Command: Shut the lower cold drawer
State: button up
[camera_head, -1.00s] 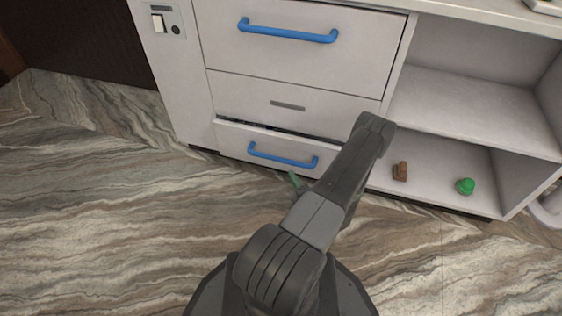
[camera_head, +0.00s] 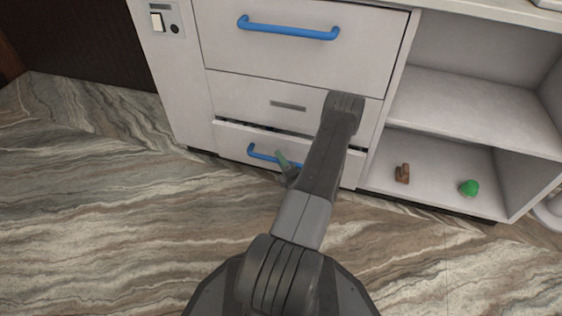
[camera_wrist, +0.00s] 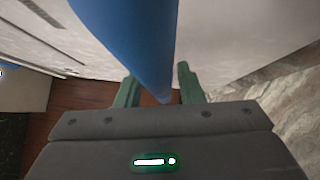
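The lower cold drawer (camera_head: 235,143) is the bottom white front under a labelled panel. It stands slightly open, with a dark gap along its top edge. Its blue bar handle (camera_head: 262,154) is partly hidden by my gripper and arm. My gripper (camera_head: 284,162) is at the right part of this handle. In the wrist view, the blue handle (camera_wrist: 140,40) runs between the two green fingers of my gripper (camera_wrist: 158,80). The fingers are apart, with a visible gap beside the bar, most clearly on the right.
An upper drawer (camera_head: 350,55) with a blue handle (camera_head: 290,28) is shut above. Open shelves to the right hold a brown item (camera_head: 402,173) and a green item (camera_head: 469,188). The marbled floor (camera_head: 110,230) at left is clear.

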aim_at(284, 152)
grip_shut()
jog(key=shift+w+d, duration=0.2)
jog(key=shift+w, duration=0.45)
jog(key=shift+w+d, duration=0.25)
jog(key=shift+w, duration=0.45)
jog(key=shift+w+d, duration=0.2)
jog(key=shift+w, duration=0.45)
jog(key=shift+o, duration=1.2)
grip_release()
jog(key=shift+w, duration=0.1)
jog(key=p+v, duration=0.3)
jog(key=v, duration=1.1)
jog(key=shift+p, duration=0.35)
jog(key=shift+a, duration=0.1)
